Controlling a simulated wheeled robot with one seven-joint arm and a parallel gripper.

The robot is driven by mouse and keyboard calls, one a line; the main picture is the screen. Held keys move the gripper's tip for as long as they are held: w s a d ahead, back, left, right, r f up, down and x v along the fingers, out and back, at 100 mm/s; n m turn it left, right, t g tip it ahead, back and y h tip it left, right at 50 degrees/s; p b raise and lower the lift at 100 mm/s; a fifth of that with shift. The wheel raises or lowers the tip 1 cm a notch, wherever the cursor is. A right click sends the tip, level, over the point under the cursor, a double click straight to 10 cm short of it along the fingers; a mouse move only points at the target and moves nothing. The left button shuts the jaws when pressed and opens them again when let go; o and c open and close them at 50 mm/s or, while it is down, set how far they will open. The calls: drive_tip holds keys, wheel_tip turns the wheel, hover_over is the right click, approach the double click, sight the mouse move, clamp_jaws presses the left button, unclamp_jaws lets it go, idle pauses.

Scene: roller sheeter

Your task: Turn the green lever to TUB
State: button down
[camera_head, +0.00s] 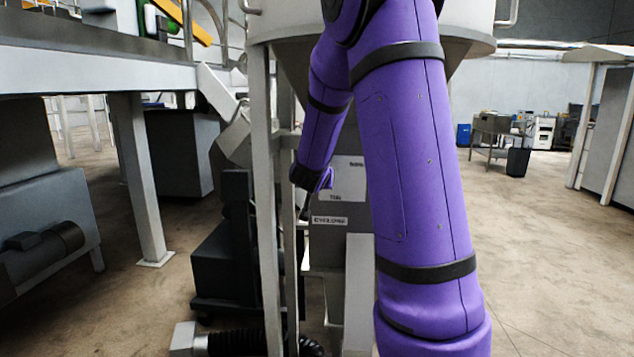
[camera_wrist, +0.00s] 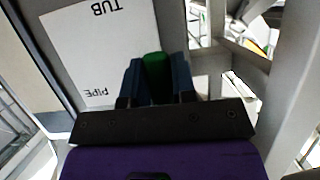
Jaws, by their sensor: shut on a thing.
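The green lever (camera_wrist: 154,66) shows in the wrist view between the two dark fingers of my gripper (camera_wrist: 156,72), which is shut on it. A white plate (camera_wrist: 95,45) lies to the left of the lever, marked TUB at its top and PIPE lower down, both upside down there. I cannot tell which mark the lever points to. In the head view the plate (camera_head: 348,180) is on the grey housing, with TUB at its lower part. My gripper (camera_head: 308,206) is just left of it there, small and dark. The lever is hidden in that view.
A CYCLONE label (camera_head: 329,221) is on the housing below the plate. A grey frame post (camera_head: 264,200) stands close left of my gripper. A large hopper (camera_head: 300,40) hangs above. Open floor (camera_head: 560,250) lies to the right.

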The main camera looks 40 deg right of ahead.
drive_tip(key=c, duration=0.9)
unclamp_jaws()
drive_tip(key=shift+c, duration=0.2)
drive_tip(key=v, duration=1.1)
drive_tip(key=shift+w, duration=0.15)
